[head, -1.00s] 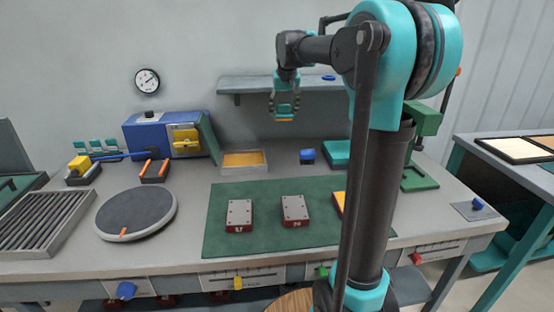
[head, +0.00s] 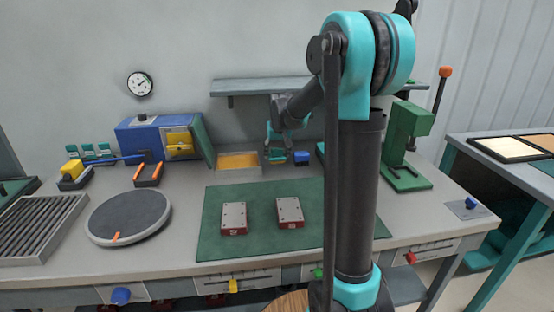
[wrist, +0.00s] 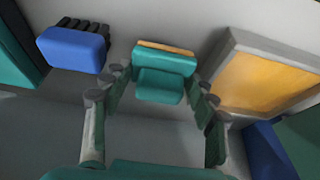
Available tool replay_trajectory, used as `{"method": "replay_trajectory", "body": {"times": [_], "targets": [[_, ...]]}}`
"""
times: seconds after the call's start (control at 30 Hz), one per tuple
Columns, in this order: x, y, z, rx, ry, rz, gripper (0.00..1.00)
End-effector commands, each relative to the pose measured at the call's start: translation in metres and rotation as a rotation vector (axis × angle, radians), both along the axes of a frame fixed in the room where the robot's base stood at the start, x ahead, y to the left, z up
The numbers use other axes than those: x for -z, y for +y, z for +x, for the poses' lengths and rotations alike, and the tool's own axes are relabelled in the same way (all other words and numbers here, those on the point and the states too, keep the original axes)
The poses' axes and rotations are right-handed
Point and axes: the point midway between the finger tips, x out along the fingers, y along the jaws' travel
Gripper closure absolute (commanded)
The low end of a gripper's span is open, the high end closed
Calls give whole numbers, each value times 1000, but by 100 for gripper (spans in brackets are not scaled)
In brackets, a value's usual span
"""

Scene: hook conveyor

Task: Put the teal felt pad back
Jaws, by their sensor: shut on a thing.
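The teal felt pad (wrist: 160,85), a teal block with an orange strip along one edge, is held between the fingers of my gripper (wrist: 163,88) in the wrist view. In the head view the pad (head: 278,157) and my gripper (head: 277,148) are small, low at the back of the bench, between the yellow-floored tray (head: 264,173) and the blue block (head: 302,158). I cannot tell whether the pad touches the bench.
The tray also shows at right in the wrist view (wrist: 232,50), the blue bristled block (wrist: 72,50) at left. A shelf (head: 250,87) hangs behind. The green mat (head: 255,200) bears two red-sided blocks in front. A green press (head: 405,140) stands at right.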

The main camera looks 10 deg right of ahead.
Motion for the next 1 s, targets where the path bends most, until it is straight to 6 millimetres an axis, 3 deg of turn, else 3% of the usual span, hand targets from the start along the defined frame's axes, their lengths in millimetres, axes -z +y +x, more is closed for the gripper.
{"method": "replay_trajectory", "body": {"times": [0.17, 0.53, 0.57, 0.7, 1.0], "targets": [[23, 0, 0, 0, 0, 0, 74], [28, 0, 0, 0, 0, 0, 74], [28, 0, 0, 0, 0, 0, 40], [28, 0, 0, 0, 0, 0, 22], [27, 0, 0, 0, 0, 0, 21]]}}
